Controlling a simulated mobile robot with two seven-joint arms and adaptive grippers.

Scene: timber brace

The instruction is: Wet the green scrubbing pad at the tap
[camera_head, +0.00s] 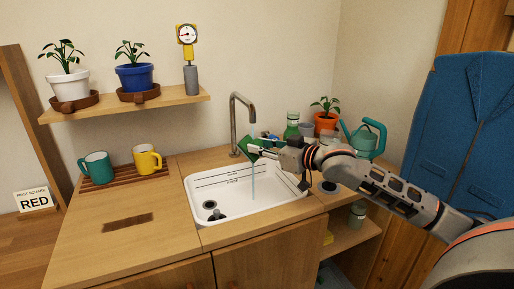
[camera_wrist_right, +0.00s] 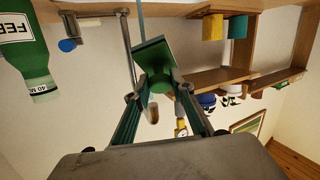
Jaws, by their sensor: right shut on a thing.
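The green scrubbing pad (camera_head: 251,148) is held over the sink, just under the spout of the metal tap (camera_head: 234,125). My right gripper (camera_head: 260,150) reaches in from the right and is shut on the pad. In the right wrist view the pad (camera_wrist_right: 152,62) sits tilted between the two fingertips (camera_wrist_right: 160,88). A thin bluish stream of water (camera_head: 253,182) runs down below the pad into the white sink (camera_head: 225,203). The stream also shows above the pad in the wrist view (camera_wrist_right: 141,18). My left gripper is not in view.
A green bottle (camera_head: 292,130), a potted plant (camera_head: 326,118) and a teal watering can (camera_head: 366,138) stand right of the sink, near my right arm. Teal (camera_head: 96,168) and yellow (camera_head: 147,160) mugs stand on a slatted rack at left. The left counter is mostly clear.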

